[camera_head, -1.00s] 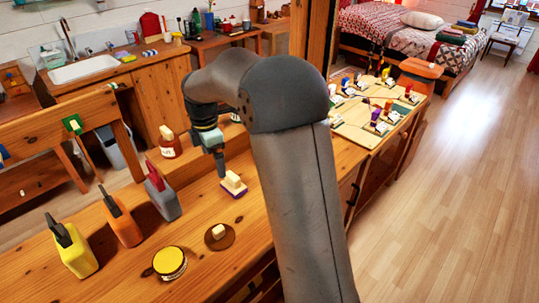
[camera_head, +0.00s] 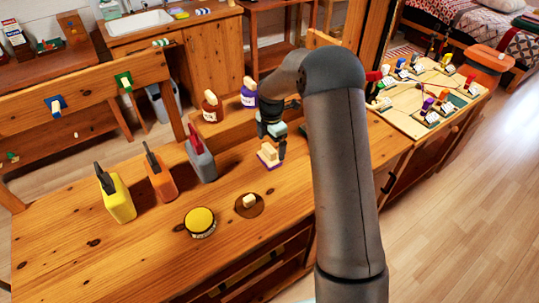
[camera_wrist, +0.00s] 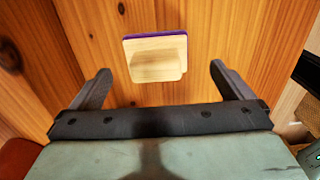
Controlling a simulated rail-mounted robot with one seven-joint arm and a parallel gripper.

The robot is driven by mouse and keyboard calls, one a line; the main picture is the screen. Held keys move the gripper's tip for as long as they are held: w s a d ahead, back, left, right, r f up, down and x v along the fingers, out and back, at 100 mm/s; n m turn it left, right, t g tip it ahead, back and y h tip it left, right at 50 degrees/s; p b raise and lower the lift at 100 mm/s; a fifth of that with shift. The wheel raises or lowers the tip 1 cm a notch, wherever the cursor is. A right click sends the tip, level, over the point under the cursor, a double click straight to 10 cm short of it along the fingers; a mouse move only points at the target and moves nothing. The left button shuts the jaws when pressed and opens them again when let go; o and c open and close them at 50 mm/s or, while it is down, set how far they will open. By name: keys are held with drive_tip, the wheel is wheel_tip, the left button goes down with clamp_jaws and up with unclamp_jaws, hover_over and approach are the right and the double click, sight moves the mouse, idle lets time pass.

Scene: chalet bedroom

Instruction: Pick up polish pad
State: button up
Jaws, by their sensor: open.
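A wooden block with a purple base, which looks like the polish pad (camera_head: 268,154), lies on the wooden workbench (camera_head: 130,245). My gripper (camera_head: 277,156) points down right at the pad, partly in front of it in the head view. In the wrist view the pad (camera_wrist: 155,60) shows its pale wooden handle, with a purple edge at its far side. There my gripper (camera_wrist: 160,70) is open and empty, one finger to each side of the pad with a gap. I cannot tell the exact height of the fingertips above the bench.
A round brown disc with a knob (camera_head: 249,206) and a yellow-lidded tin (camera_head: 201,222) lie nearer the front. Yellow (camera_head: 117,198), orange (camera_head: 160,177) and grey (camera_head: 201,160) bottles stand to the left.

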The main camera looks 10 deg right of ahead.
sight(269, 147)
drive_tip(key=shift+w+a+f+p, duration=0.15)
drive_tip(key=shift+f+p, duration=0.35)
drive_tip(key=shift+f, duration=0.85)
drive_tip(key=shift+a+f+p, duration=0.1)
drive_tip(key=shift+f+p, duration=0.35)
drive_tip(key=shift+f, duration=0.85)
drive_tip(key=c, duration=0.9)
drive_tip(key=shift+r, duration=0.1)
drive_tip(key=shift+r, duration=0.55)
drive_tip(key=s+r, duration=0.1)
drive_tip(key=r, duration=0.1)
drive_tip(key=s+r+b, duration=0.1)
drive_tip(key=r, duration=0.1)
drive_tip(key=s+a+r+b, duration=0.1)
drive_tip(key=r, duration=0.1)
drive_tip(key=shift+s+a+r, duration=0.1)
drive_tip(key=shift+s+r, duration=0.2)
drive_tip(key=shift+s, duration=0.1)
drive_tip(key=s+a+r+b, duration=0.1)
drive_tip(key=s, duration=0.2)
drive_tip(key=s+a+r, duration=0.1)
drive_tip(key=s+r, duration=0.1)
drive_tip(key=s, duration=0.1)
drive_tip(key=s+a+r+b, duration=0.1)
drive_tip(key=s+r, duration=0.1)
drive_tip(key=s, duration=0.1)
drive_tip(key=shift+s+r+b, duration=0.1)
drive_tip(key=shift+s+b, duration=0.2)
drive_tip(key=shift+b, duration=0.05)
